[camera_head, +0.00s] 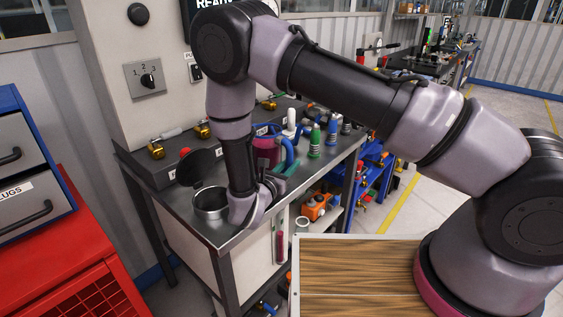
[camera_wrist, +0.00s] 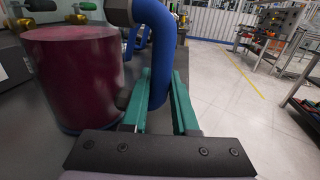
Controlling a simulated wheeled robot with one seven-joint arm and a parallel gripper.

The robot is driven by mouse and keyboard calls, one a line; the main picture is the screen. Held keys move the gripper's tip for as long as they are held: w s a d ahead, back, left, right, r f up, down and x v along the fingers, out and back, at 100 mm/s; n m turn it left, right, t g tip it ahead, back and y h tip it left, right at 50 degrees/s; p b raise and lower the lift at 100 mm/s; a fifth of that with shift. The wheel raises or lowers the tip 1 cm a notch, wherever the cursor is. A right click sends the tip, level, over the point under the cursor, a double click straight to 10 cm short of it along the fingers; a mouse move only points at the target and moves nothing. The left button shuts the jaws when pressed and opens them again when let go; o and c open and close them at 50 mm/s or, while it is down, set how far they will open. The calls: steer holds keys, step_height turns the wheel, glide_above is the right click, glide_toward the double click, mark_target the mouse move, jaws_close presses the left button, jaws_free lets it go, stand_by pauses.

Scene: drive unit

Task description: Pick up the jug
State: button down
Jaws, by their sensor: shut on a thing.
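The jug has a dark red body (camera_head: 265,150) and a blue handle (camera_head: 289,150). It is at the right part of the metal bench, behind my wrist, which hides its lower part in the head view. In the wrist view the red body (camera_wrist: 78,75) fills the left, and the blue handle (camera_wrist: 160,55) comes down between the teal fingers of my gripper (camera_wrist: 161,85). My gripper is shut on the handle. The jug looks upright. I cannot tell whether its base touches the bench.
An open metal pot (camera_head: 211,205) with a raised dark lid (camera_head: 196,167) stands left of my wrist. Green and blue bottles (camera_head: 314,144) stand right of the jug. A wooden top (camera_head: 355,275) is in front. A red cabinet (camera_head: 70,250) is at left.

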steer(key=shift+r, duration=6.5)
